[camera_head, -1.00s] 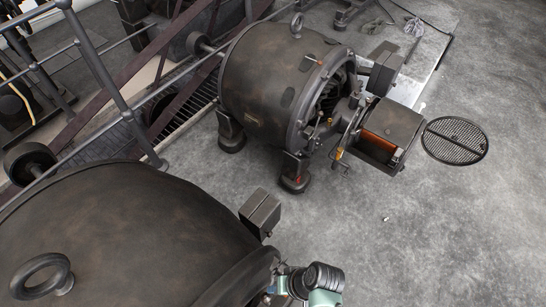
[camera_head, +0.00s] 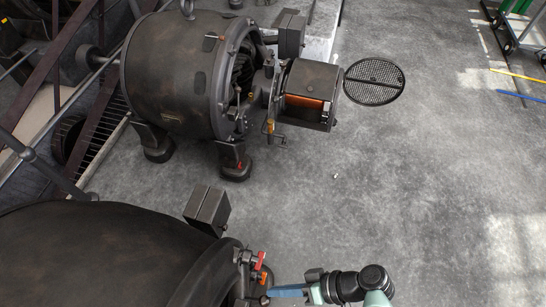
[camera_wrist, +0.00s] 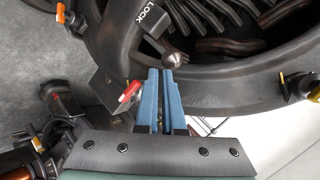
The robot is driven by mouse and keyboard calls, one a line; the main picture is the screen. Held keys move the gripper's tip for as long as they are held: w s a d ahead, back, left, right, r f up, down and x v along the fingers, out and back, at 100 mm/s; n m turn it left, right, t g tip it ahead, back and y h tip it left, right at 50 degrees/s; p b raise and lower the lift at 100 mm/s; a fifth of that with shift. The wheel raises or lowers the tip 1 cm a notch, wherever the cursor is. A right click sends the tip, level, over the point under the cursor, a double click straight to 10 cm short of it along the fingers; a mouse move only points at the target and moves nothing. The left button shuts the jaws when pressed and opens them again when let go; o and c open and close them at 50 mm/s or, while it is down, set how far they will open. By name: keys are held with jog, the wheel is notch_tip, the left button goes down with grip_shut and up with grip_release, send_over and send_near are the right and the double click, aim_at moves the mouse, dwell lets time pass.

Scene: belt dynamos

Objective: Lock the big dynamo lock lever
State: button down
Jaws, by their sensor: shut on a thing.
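The big dynamo (camera_head: 100,250) fills the lower left of the head view. In the wrist view its dark round rim carries a white LOCK label (camera_wrist: 151,15). A dark lock lever with a ball knob (camera_wrist: 173,61) stands just below the label. My gripper (camera_wrist: 161,72) has its blue fingers close together, with their tips at the knob. The fingers are shut on the lever's knob end, though the exact contact is partly hidden. In the head view my gripper (camera_head: 271,292) reaches in from the right to the dynamo's end face.
A red handle (camera_wrist: 130,92) sits just left of my fingers, and a red-tipped fitting also shows in the head view (camera_head: 259,257). Another dynamo (camera_head: 180,75) stands behind. A round floor grate (camera_head: 374,80) lies beyond.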

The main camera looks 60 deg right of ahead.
jog(key=shift+s+f+b, duration=0.35)
jog(key=shift+s+f, duration=0.2)
jog(key=shift+f, duration=0.05)
jog(key=shift+s, duration=0.15)
jog(key=shift+s+d+r, duration=0.2)
jog(key=shift+s+d, duration=0.15)
jog(key=shift+s, duration=0.2)
jog(key=shift+r, duration=0.1)
